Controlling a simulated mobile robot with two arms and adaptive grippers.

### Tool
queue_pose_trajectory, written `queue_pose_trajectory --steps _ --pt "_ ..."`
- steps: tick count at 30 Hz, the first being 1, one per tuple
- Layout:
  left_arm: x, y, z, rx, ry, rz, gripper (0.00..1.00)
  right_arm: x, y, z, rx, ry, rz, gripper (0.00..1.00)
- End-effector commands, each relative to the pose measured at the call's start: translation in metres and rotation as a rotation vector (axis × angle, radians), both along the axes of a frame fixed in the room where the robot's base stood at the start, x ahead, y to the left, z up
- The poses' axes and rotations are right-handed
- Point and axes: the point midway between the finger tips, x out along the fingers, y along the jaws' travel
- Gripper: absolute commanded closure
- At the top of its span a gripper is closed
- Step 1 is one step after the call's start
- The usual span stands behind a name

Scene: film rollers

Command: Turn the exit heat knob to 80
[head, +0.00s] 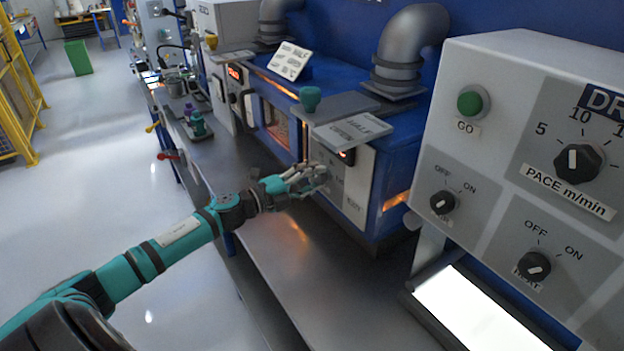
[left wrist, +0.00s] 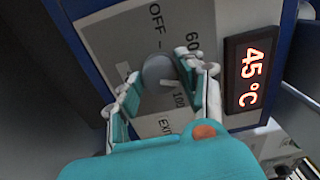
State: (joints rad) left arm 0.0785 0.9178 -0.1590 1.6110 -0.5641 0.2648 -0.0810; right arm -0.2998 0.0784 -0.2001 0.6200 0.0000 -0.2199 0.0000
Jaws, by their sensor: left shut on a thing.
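The exit heat knob (left wrist: 158,72) is a round grey knob on a light grey panel in the left wrist view. Around it the labels OFF, 60 and 100 show, and part of EXIT below. My left gripper (left wrist: 155,88) is around the knob, one finger on each side, shut on it. In the head view my left gripper (head: 305,180) is at the front of the blue oven's grey panel (head: 357,190) and hides the knob. A red display (left wrist: 249,75) beside the knob reads 45 °C. My right gripper is not in view.
The drive panel with a green GO button (head: 470,103) and black knobs stands at the right. A steel bench (head: 300,265) runs below the oven. A grey plate (head: 352,132) juts out above the gripper. Open floor (head: 130,220) lies at the left.

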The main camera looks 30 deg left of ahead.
Motion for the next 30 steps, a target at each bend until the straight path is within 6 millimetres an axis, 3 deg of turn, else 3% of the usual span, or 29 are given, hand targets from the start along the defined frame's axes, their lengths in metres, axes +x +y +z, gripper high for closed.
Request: queue_pose_trajectory --steps 8,9,13,23,30 --pt "0.000 -0.001 -0.001 -0.001 0.001 -0.001 0.93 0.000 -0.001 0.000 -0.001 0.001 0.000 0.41" --pt "0.000 -0.001 -0.001 -0.001 0.001 -0.001 0.56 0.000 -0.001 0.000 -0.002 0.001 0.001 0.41" --pt "0.000 0.000 -0.001 -0.001 0.001 -0.001 0.39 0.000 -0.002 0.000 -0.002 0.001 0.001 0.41" --pt "-0.002 0.000 -0.001 -0.001 0.002 0.000 0.38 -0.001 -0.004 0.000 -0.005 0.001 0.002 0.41" --pt "-0.025 0.010 -0.002 0.000 0.004 0.000 0.38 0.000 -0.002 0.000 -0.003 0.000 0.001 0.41"
